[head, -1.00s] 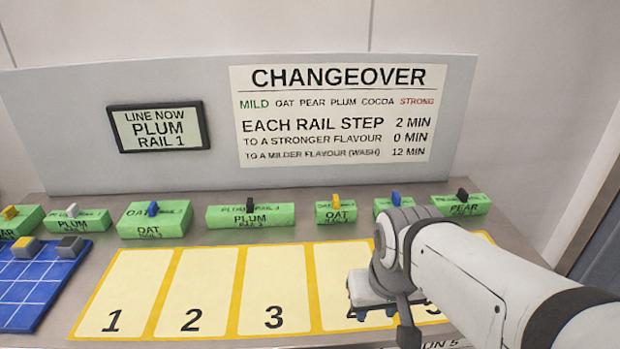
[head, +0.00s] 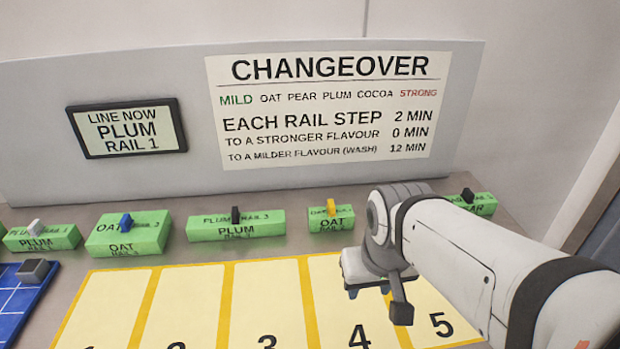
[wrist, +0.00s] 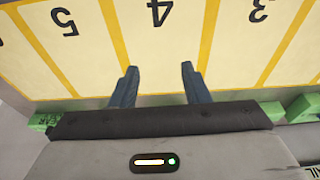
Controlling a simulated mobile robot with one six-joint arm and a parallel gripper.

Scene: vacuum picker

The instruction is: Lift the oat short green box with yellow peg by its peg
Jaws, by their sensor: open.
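The short green oat box with a yellow peg (head: 331,218) stands in the row at the back of the table in the head view. Its peg (head: 331,207) points up from its top. My gripper (head: 367,290) is over the numbered mat near slots 4 and 5, in front and to the right of that box, apart from it. In the wrist view my gripper (wrist: 155,88) shows two separated blue fingers with nothing between them, over slot 4. The target box cannot be made out for certain in the wrist view.
Other green boxes stand in the same row: a plum box with a black peg (head: 236,226), an oat box with a blue peg (head: 128,235) and a pear box (head: 474,204) partly behind my arm. The mat slots (head: 270,300) are empty. A changeover board (head: 320,110) stands behind.

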